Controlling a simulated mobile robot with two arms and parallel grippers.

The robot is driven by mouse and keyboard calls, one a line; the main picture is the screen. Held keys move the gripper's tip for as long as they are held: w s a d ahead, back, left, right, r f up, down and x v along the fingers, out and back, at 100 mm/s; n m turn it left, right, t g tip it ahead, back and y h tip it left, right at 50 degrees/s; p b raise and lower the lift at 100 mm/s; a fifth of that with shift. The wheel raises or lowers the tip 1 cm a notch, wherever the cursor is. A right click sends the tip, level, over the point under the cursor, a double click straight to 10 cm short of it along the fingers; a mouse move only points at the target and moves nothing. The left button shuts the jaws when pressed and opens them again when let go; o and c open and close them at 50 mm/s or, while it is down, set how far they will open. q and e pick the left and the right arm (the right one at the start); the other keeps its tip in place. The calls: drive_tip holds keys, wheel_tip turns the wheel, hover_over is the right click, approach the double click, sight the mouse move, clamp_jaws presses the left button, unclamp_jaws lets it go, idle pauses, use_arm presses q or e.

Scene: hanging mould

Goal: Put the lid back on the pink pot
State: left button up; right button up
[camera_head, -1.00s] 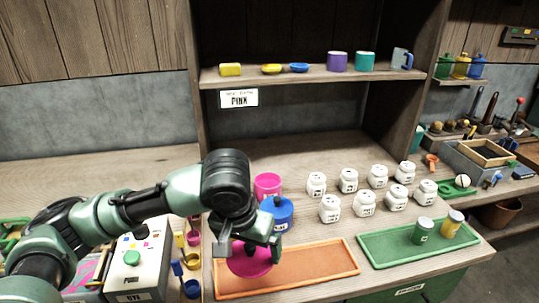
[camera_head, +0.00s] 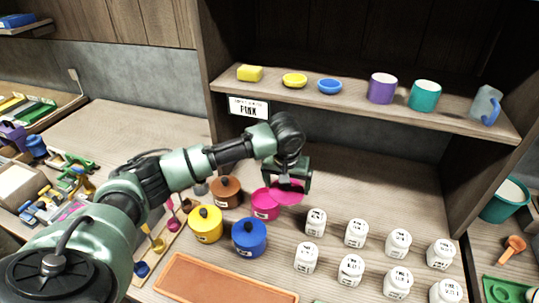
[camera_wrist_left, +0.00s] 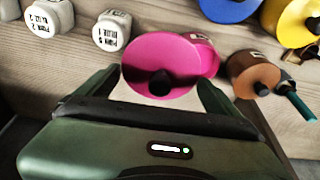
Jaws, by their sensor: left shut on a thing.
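My left gripper (camera_head: 291,181) is shut on the dark knob of the pink lid (camera_head: 287,195). The lid also shows as a pink disc between the fingers in the left wrist view (camera_wrist_left: 157,58). The pink pot (camera_head: 264,206) stands on the bench, just left of the lid in the head view. In the left wrist view the pot (camera_wrist_left: 209,50) is partly hidden behind the lid's edge. The lid overlaps the pot in the picture but appears off to one side of it. I cannot tell its exact height. My right gripper is not in view.
Blue (camera_head: 249,238), yellow (camera_head: 205,224) and brown (camera_head: 226,192) lidded pots stand close to the pink pot. Several white jars (camera_head: 356,233) stand to the right. An orange tray (camera_head: 215,283) lies in front. A shelf (camera_head: 360,95) with cups runs above.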

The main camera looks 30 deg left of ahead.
use_arm(q)
drive_tip(key=w+a+f+n+p, duration=0.1)
drive_tip(key=a+f+p, duration=0.15)
drive_tip(key=a, duration=0.65)
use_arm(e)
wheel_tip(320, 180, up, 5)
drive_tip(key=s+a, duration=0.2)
use_arm(q)
drive_tip(key=b+x, duration=0.1)
drive_tip(key=x, duration=0.1)
drive_tip(key=b+x, duration=0.2)
drive_tip(key=d+b+x, duration=0.1)
drive_tip(key=b, duration=0.1)
drive_tip(key=shift+s+a+f, duration=0.1)
drive_tip(key=shift+s+f, duration=0.2)
drive_tip(key=shift+f, duration=0.25)
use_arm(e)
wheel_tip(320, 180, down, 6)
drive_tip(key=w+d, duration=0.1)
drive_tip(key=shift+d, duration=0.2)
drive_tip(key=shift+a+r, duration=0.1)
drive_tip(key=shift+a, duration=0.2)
use_arm(q)
drive_tip(key=shift+r+p, duration=0.1)
drive_tip(key=shift+p, duration=0.5)
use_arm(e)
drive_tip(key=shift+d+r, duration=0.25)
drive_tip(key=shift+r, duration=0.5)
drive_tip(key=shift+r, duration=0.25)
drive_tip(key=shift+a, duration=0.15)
